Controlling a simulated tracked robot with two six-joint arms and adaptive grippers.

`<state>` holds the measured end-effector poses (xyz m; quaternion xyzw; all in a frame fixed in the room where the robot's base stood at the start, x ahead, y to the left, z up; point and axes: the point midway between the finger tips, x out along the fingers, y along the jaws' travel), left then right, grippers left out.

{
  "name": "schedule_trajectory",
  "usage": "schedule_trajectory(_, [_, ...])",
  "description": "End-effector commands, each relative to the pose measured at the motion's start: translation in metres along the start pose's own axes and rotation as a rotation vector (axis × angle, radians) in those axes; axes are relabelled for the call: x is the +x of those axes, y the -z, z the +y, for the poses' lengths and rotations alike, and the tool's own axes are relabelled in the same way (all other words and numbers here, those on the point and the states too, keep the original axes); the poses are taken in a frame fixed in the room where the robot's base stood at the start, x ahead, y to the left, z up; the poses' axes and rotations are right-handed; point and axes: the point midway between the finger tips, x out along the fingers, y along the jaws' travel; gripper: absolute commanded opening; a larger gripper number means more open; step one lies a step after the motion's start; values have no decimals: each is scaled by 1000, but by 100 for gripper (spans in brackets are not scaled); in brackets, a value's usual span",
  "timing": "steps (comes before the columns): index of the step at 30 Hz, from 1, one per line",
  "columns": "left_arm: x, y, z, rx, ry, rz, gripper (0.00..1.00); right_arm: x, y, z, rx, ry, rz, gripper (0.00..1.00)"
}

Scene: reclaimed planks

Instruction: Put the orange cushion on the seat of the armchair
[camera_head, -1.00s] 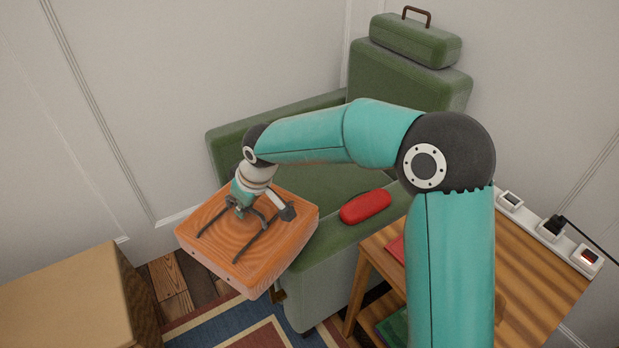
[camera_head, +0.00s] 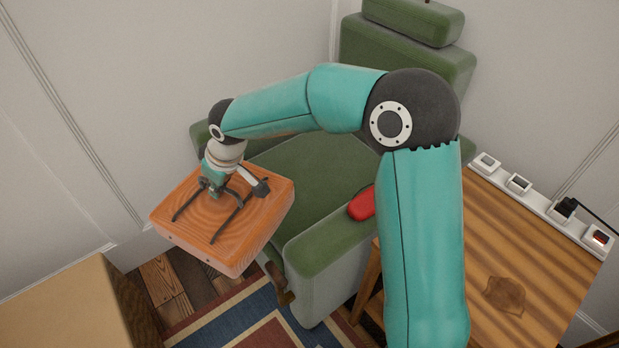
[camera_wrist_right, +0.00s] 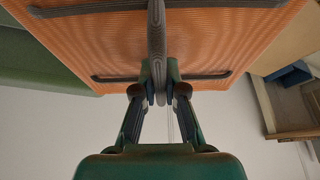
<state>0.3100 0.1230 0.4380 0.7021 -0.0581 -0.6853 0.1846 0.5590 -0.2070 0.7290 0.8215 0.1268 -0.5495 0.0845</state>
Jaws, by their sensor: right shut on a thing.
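The orange cushion (camera_head: 255,212) is a thick square block with a wood-like grain and dark strips on its top face. My right gripper (camera_head: 214,186) is above it, shut on the cushion by a dark raised strip. The right wrist view shows the fingers (camera_wrist_right: 160,85) closed around this strip, with the orange face (camera_wrist_right: 100,45) beyond. The cushion hangs off the floor at the front left of the green armchair (camera_head: 345,262). The armchair's seat (camera_head: 312,165) is partly visible and looks empty there; my arm and the cushion hide some of the chair. My left gripper is not in view.
A red case (camera_head: 362,204) lies on the chair's right armrest, partly behind my arm. A wooden table (camera_head: 530,255) with a power strip (camera_head: 541,203) stands at right. A tan box (camera_head: 65,310) is at lower left. A patterned rug (camera_head: 235,325) lies in front.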

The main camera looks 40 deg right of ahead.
Motion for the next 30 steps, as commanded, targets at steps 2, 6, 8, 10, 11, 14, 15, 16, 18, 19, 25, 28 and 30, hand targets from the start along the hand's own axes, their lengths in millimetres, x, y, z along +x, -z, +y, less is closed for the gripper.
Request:
schedule_trajectory(2, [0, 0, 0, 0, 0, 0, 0, -1, 0, 5, 9, -4, 2, 0])
schedule_trajectory(6, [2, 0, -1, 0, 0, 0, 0, -2, 1, 33, 49, -21, 0, 0])
schedule_trajectory(8, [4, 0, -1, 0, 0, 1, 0, -3, 1, 54, 80, -33, -1, 0])
schedule_trajectory(10, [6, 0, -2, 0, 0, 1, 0, -5, 0, 87, 123, -51, -3, 0])
schedule_trajectory(11, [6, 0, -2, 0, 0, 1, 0, -7, -1, 103, 143, -59, -3, 0])
schedule_trajectory(14, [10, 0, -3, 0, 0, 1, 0, -15, -9, 158, 213, -87, -6, 0])
schedule_trajectory(15, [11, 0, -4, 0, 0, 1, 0, -19, -14, 180, 240, -98, -6, 0])
schedule_trajectory(16, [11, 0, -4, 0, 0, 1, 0, -22, -19, 195, 260, -105, -7, 0])
schedule_trajectory(18, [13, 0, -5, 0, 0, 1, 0, -30, -30, 229, 299, -121, -6, 0])
schedule_trajectory(19, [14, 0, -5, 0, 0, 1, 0, -34, -35, 241, 313, -127, -6, 0])
schedule_trajectory(25, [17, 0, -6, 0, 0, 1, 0, -54, -62, 297, 376, -154, -2, 0])
schedule_trajectory(28, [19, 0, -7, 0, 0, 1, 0, -54, -69, 307, 386, -159, -1, 0])
schedule_trajectory(30, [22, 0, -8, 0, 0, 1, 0, -46, -74, 309, 388, -159, -2, 0])
